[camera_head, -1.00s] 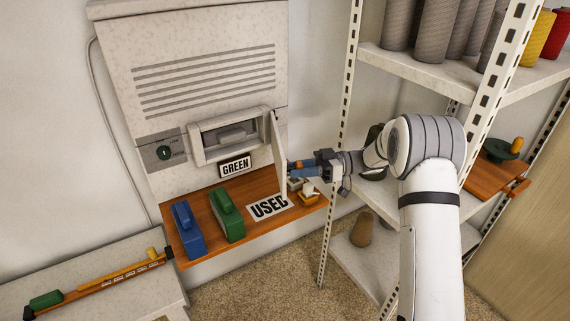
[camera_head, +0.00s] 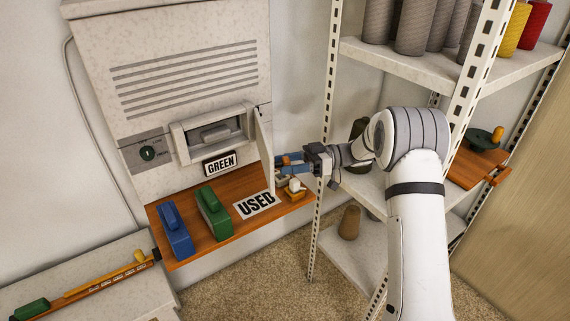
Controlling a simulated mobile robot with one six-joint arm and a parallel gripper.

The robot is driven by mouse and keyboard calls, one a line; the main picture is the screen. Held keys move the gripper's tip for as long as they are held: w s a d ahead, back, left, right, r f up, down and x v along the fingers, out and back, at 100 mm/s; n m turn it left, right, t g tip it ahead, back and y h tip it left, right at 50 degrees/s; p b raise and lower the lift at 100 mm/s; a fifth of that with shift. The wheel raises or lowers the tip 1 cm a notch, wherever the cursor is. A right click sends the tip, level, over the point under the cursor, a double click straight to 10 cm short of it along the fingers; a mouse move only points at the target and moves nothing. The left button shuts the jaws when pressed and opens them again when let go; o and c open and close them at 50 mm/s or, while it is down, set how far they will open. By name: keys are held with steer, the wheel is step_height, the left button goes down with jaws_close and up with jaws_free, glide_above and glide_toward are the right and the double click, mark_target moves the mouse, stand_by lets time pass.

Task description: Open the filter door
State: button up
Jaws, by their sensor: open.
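The filter door (camera_head: 266,150) is a thin pale panel at the right side of the filter opening in the white cabinet. It stands swung out, seen nearly edge-on, and the recess (camera_head: 215,133) beside it is exposed. A grey block-like part shows inside the recess. My gripper (camera_head: 282,167) is just right of the door, with its blue fingers pointing left at it. The fingers are open and hold nothing that I can see. Whether a fingertip touches the door cannot be told.
An orange-brown shelf (camera_head: 188,250) below holds a blue block (camera_head: 174,232), a green block (camera_head: 214,215), a USED label (camera_head: 257,205) and a small orange-and-white item (camera_head: 295,190). A GREEN label (camera_head: 220,164) hangs under the recess. A metal rack (camera_head: 328,140) stands close right.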

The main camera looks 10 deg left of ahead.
steer(key=v, duration=0.7)
steer(key=shift+d, duration=0.15)
